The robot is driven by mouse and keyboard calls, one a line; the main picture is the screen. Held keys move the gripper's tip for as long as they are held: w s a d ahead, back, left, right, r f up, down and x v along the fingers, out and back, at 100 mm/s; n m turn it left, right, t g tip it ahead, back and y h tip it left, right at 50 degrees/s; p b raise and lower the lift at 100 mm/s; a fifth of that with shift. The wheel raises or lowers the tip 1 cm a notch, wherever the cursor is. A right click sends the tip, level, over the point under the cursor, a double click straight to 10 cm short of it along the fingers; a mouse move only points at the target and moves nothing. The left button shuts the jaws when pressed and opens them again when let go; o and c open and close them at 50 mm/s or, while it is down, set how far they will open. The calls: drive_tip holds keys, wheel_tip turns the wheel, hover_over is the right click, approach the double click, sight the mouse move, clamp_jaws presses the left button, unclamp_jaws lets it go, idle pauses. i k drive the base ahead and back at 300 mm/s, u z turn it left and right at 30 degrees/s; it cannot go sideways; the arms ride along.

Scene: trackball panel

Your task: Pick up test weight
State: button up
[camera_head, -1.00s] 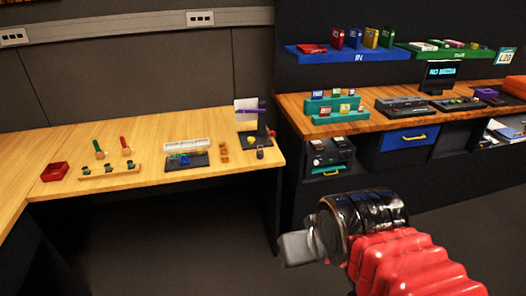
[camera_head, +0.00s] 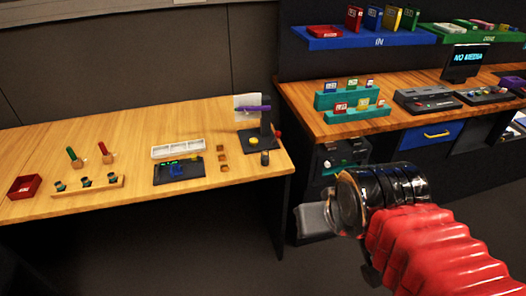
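A small dark grey cylinder (camera_head: 265,158) stands near the right front corner of the light wooden table (camera_head: 225,185). It looks like the test weight, but it is too small to be sure. It is just in front of a black stand (camera_head: 262,138) with a yellow disc on its base and a purple bar on top. My gripper (camera_head: 306,219) is in the lower middle of the picture, in front of and lower in the picture than the cylinder, and well apart from it. Its grey fingers show from the side, so I cannot see a gap between them.
A white tray (camera_head: 178,148), a dark panel (camera_head: 178,171), several small brown blocks (camera_head: 223,154), a wooden rack (camera_head: 90,187) and a red box (camera_head: 24,186) share the table. A darker workbench (camera_head: 300,100) stands to the right. The floor before both is clear.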

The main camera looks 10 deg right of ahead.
sight(265, 159)
drive_tip(key=u, duration=0.15)
drive_tip(key=i, duration=0.7)
drive_tip(key=u, duration=0.7)
drive_tip(key=i, duration=0.7)
drive_tip(key=u, duration=0.4)
